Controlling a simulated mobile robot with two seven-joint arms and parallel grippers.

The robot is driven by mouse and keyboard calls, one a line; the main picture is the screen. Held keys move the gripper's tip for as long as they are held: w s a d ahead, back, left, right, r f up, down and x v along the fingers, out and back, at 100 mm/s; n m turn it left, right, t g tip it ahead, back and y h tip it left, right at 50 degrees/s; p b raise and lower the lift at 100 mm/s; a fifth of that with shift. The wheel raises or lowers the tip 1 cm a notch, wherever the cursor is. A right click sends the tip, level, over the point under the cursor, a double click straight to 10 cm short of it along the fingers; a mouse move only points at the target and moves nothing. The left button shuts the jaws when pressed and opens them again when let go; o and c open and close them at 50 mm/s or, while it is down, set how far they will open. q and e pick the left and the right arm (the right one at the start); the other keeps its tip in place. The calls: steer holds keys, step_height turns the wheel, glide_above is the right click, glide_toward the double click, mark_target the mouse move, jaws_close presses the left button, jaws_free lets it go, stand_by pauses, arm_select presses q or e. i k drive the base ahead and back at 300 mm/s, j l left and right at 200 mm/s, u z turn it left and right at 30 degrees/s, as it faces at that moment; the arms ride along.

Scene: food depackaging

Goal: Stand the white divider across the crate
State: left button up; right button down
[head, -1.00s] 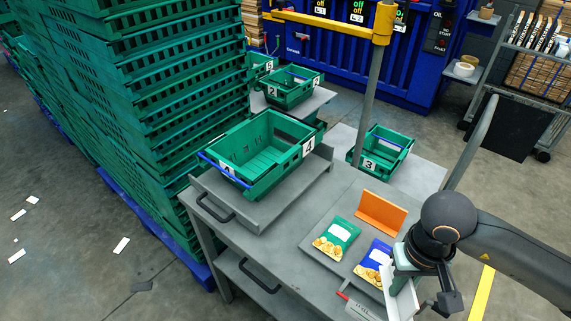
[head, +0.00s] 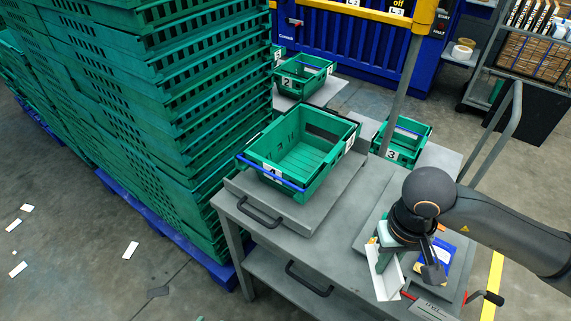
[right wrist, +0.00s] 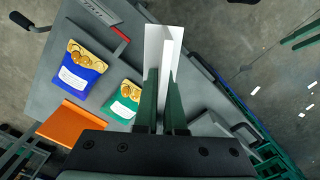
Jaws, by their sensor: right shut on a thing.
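The white divider (head: 384,273) is a thin angled panel hanging below my right gripper (head: 385,252), above the cart's front part. In the right wrist view the divider (right wrist: 165,50) stands out beyond the green fingers of my right gripper (right wrist: 163,98), which are shut on it. The green crate (head: 318,186) with a blue bar along its near rim sits on the cart's left part, open and empty. The right gripper is to the right of and nearer than the crate. My left gripper is not in view.
An orange divider (right wrist: 72,123), a blue food packet (right wrist: 82,70) and a green packet (right wrist: 124,100) lie on the cart's tray. Tall stacks of green crates (head: 150,120) stand left. A grey post (head: 404,90) rises behind the cart. Crate three (head: 408,150) stands behind it.

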mark_target(301, 168)
steer(key=i+j, duration=0.1)
steer(key=j, duration=0.65)
steer(key=i+j, duration=0.15)
steer(key=j, duration=0.2)
steer(key=i+l, duration=0.3)
steer(key=i, duration=0.15)
